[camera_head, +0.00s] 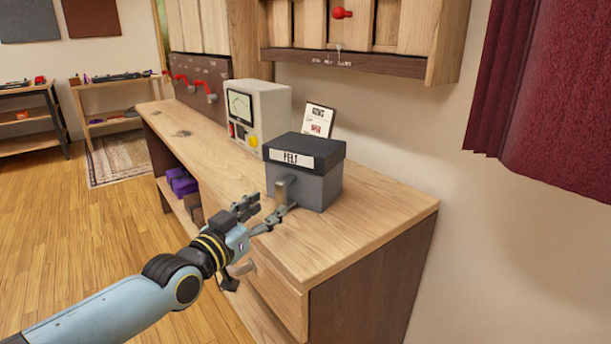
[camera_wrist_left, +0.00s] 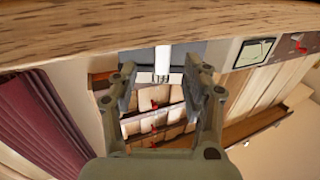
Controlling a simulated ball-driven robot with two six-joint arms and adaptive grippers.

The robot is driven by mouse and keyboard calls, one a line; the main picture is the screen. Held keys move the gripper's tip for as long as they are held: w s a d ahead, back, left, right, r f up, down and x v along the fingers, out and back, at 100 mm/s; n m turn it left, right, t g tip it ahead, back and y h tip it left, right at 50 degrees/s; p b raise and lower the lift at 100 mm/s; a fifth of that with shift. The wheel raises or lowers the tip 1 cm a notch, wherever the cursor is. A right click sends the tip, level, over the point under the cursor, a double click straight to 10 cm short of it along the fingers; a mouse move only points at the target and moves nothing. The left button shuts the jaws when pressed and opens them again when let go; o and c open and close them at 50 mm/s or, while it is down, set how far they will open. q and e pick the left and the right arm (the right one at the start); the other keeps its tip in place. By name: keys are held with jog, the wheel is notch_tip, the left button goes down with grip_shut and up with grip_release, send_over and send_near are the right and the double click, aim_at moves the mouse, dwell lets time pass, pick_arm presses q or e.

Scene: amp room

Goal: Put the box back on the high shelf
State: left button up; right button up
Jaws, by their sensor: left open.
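The box (camera_head: 322,190) is grey with a dark lid and a white label reading FELT. It stands upright on the wooden counter, near its right end. My left gripper (camera_head: 268,212) is open just in front of the box's near face, at the counter's front edge. In the left wrist view, which is upside down, the grey box (camera_wrist_left: 188,54) lies beyond the two spread fingers (camera_wrist_left: 163,85), with a small pale piece of it between them. I cannot tell whether a finger touches the box. The high shelf (camera_head: 345,62) is a wooden wall unit above the counter. My right gripper is out of view.
A cream meter device (camera_head: 262,112) and a small card (camera_head: 318,121) stand behind the box on the counter (camera_head: 385,205). A dark red curtain (camera_head: 555,110) hangs at the right. A red knob (camera_head: 341,13) shows on the shelf front. Open wooden floor lies left.

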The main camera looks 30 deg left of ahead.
aim_at(279, 196)
pick_arm(q)
jog(key=shift+w, duration=0.4)
jog(key=w+b, duration=0.2)
jog(key=w, duration=0.1)
jog(key=shift+w+a+f, duration=0.1)
jog(key=shift+w+a, duration=0.05)
jog(key=shift+w, duration=0.25)
jog(key=shift+w+b, duration=0.3)
jog(key=shift+w, duration=0.15)
jog(key=shift+r, duration=0.2)
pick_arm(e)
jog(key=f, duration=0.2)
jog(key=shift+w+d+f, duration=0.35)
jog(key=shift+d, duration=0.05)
pick_arm(q)
grip_shut()
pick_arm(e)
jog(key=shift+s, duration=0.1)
